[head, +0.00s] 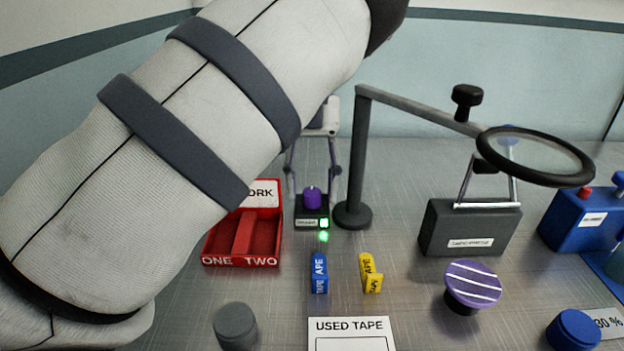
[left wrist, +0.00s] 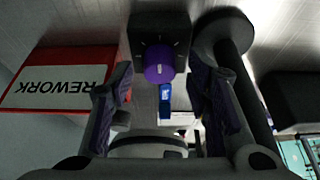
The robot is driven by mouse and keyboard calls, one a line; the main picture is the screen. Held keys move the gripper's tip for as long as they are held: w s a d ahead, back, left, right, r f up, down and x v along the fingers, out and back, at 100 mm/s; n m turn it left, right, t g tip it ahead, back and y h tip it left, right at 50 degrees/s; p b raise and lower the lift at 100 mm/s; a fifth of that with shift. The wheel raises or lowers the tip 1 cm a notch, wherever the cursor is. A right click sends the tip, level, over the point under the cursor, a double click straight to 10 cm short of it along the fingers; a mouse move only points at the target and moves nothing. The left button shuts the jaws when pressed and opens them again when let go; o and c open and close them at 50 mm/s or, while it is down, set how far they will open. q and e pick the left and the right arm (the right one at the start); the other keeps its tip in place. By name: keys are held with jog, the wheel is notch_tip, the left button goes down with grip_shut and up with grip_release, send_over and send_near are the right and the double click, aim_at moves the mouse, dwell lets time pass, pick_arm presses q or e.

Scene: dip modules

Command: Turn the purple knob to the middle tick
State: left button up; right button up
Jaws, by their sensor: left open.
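The purple knob (head: 312,197) stands on a small dark box (head: 299,214) with a lit green light, at the middle of the table. My left gripper (head: 312,178) is at the knob, its fingers open and spread to either side. In the left wrist view the knob (left wrist: 158,66) lies between the fingers of the left gripper (left wrist: 160,85), with gaps on both sides. The dark box (left wrist: 160,22) carries faint pale ticks around the knob. I cannot tell which tick the knob points to. My right gripper is not in view.
A red REWORK tray (head: 240,261) is left of the box. A magnifier post (head: 359,150) rises close on its right. A striped purple disc (head: 473,283) and a dark labelled case (head: 470,228) stand further right.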

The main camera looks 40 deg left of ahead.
pick_arm(q)
jog(key=v, duration=1.2)
